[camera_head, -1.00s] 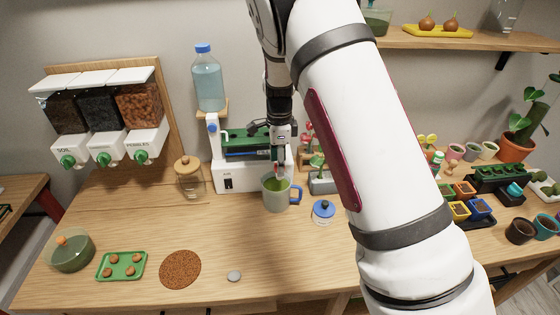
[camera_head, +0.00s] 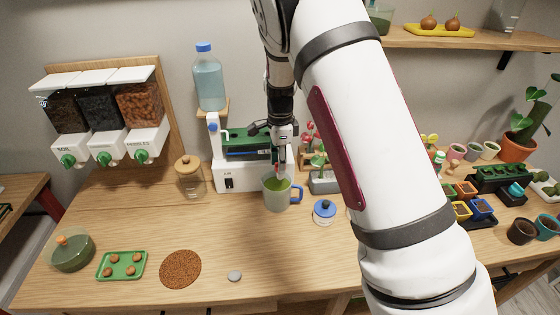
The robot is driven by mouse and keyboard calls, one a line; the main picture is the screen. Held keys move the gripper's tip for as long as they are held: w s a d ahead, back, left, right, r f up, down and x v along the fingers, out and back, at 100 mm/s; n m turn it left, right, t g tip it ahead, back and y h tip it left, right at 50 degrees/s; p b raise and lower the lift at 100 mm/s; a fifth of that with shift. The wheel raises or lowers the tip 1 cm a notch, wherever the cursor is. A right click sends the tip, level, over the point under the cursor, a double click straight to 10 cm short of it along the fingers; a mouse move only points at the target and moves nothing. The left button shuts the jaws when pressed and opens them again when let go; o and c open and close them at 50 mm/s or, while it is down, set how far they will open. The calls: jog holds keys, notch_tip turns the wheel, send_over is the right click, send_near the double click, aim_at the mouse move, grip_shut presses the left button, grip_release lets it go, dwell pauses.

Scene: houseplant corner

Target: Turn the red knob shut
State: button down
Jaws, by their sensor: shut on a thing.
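My gripper (camera_head: 281,166) points down at the front of a white machine with a green top (camera_head: 237,178). Its fingers are shut on the red knob, which they almost wholly hide; only a trace of red shows at the tips. A grey-green mug (camera_head: 276,201) with a blue handle stands upright on the table just below the fingertips. Green shows inside the mug; I cannot tell how full it is.
A bottle of blue liquid (camera_head: 209,83) stands above the machine. A corked jar (camera_head: 189,179) is to its left, and a blue-lidded jar (camera_head: 324,212) is right of the mug. Pots crowd the right side. The front middle of the table (camera_head: 285,255) is largely clear.

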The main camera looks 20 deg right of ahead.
jog(key=n+b, duration=0.1)
jog(key=n, duration=0.3)
jog(key=shift+w, duration=0.1)
jog(key=n+b, duration=0.1)
jog(key=n, duration=0.3)
jog(key=shift+n, duration=0.3)
jog(key=n+b, duration=0.1)
jog(key=n, duration=0.3)
jog(key=shift+n, duration=2.2)
jog(key=c, duration=1.3)
grip_release()
